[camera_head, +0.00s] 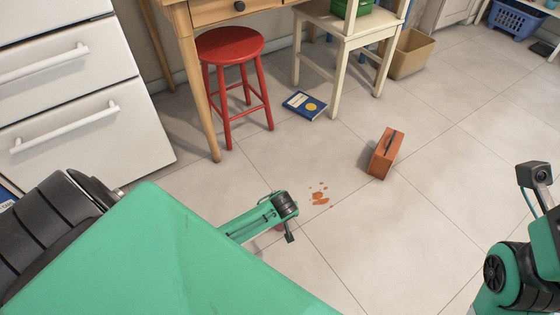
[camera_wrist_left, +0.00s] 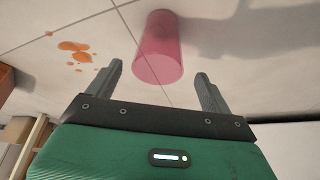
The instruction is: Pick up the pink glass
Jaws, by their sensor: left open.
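The pink glass (camera_wrist_left: 160,48) is on the tiled floor. In the left wrist view it lies just beyond and partly between the fingertips of my left gripper (camera_wrist_left: 160,73), with no clear contact. The fingers are open and empty. In the head view, my left gripper (camera_head: 289,236) is low over the floor and hides most of the glass; only a small pink patch (camera_head: 279,228) shows beside it. I cannot tell whether the glass is upright or tilted. My right arm shows at the right edge, but its gripper is out of view.
An orange spill (camera_head: 319,196) is on the floor near the glass. A brown box-shaped object (camera_head: 386,153), a blue book (camera_head: 304,105), a red stool (camera_head: 230,44) and a cream chair (camera_head: 344,28) are farther back. White drawers (camera_head: 75,100) stand left. Floor at lower right is mostly clear.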

